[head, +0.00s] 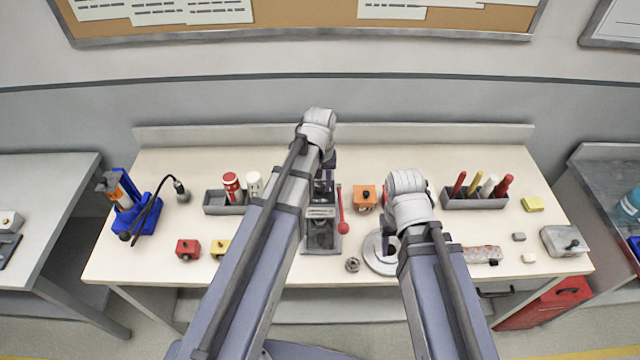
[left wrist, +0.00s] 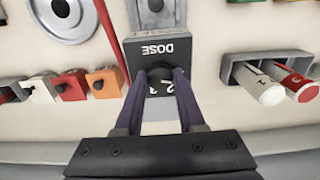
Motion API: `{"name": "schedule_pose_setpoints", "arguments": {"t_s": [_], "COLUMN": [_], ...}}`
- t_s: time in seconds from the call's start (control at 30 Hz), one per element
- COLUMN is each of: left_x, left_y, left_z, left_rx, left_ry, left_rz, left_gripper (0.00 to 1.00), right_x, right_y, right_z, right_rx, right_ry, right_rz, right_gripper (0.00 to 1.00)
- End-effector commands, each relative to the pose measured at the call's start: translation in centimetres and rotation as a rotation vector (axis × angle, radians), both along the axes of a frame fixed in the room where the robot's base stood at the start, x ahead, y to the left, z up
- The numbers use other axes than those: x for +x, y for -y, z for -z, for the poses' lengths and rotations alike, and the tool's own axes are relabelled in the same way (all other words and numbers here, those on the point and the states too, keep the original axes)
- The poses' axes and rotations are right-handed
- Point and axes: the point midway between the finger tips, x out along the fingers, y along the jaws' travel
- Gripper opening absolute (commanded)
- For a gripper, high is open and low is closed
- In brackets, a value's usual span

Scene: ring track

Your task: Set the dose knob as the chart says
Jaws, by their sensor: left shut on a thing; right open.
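The grey dose box (left wrist: 153,48), with "DOSE" upside down on its face, shows in the left wrist view. The dark dose knob (left wrist: 160,76) sits between the fingers of my left gripper (left wrist: 162,72), which is shut on it. In the head view the grey press-like machine (head: 321,234) is partly behind my left arm, and my left gripper is hidden there. My right gripper (head: 389,242) is open, mostly hidden by its wrist, above the round metal plate (head: 380,262). Papers (head: 205,10) on the corkboard are too small to read.
A red lever (head: 343,222) stands beside the machine, with an orange knobbed block (head: 365,195) to its right. Red (head: 187,249) and yellow (head: 220,247) blocks lie at the left front. Trays (head: 215,207) hold bottles and markers. Bare bench (head: 290,162) shows along the back.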

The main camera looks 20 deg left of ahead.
Motion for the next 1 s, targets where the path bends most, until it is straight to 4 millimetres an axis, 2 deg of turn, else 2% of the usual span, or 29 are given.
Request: {"name": "schedule_pose_setpoints", "arguments": {"t_s": [0.03, 0.27, 0.67, 1.0], "left_x": [-0.01, -0.01, -0.01, -0.01], "left_y": [0.00, 0.00, 0.00, 0.00], "left_z": [0.00, 0.01, 0.01, 0.01], "left_rx": [0.000, 0.000, 0.000, 0.000], "left_ry": [0.000, 0.000, 0.000, 0.000], "left_rz": [0.000, 0.000, 0.028, 0.250], "left_gripper": [0.26, 0.00, 0.00, 0.00], "right_x": [0.00, 0.00, 0.00, 0.00], "right_y": [0.00, 0.00, 0.00, 0.00], "right_z": [0.00, 0.01, 0.01, 0.01], "right_rx": [0.000, 0.000, 0.000, 0.000], "right_ry": [0.000, 0.000, 0.000, 0.000], "right_rz": [0.000, 0.000, 0.000, 0.000], "right_gripper": [0.50, 0.50, 0.50, 0.50]}}
